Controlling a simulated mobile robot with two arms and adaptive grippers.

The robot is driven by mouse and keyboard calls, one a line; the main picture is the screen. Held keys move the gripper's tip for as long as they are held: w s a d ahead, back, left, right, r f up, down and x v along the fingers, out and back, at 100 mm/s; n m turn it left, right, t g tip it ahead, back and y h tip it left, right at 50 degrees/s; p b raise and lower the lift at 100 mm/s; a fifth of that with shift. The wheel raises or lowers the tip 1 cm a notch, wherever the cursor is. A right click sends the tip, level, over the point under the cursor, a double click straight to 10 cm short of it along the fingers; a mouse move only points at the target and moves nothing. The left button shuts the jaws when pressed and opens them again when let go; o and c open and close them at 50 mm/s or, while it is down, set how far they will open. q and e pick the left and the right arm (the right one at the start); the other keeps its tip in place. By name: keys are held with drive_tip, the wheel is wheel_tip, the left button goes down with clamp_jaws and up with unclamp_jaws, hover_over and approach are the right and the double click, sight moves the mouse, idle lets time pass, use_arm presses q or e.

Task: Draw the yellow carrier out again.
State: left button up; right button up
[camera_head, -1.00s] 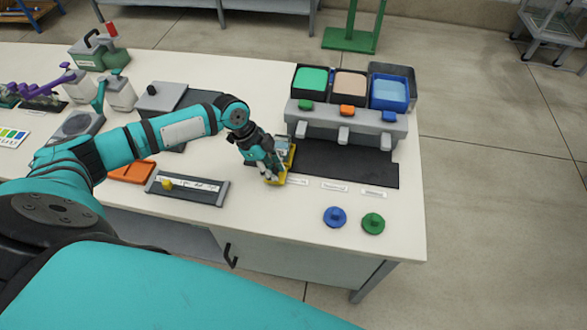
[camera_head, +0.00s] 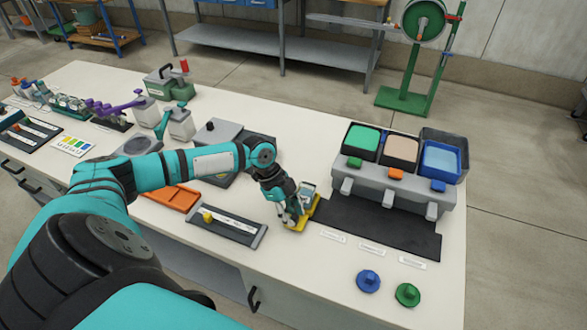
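The yellow carrier (camera_head: 313,211) is low at the left end of the black mat, in front of the dosing unit's left side. A small clear-and-grey item (camera_head: 308,190) shows at the carrier, partly behind the fingers. My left gripper (camera_head: 294,219) reaches down to the carrier's left side. Its fingers overlap the carrier in the picture; whether they are closed on it cannot be made out. My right gripper is not in view.
The grey dosing unit (camera_head: 388,190) with green, beige and blue bins stands behind the black mat (camera_head: 410,237). Blue (camera_head: 368,281) and green (camera_head: 407,295) knobs lie near the front edge. A slide gauge (camera_head: 213,224) and an orange tray (camera_head: 172,195) lie to the left.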

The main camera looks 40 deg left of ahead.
use_arm(q)
drive_tip(key=v, duration=1.2)
drive_tip(key=shift+s, duration=0.15)
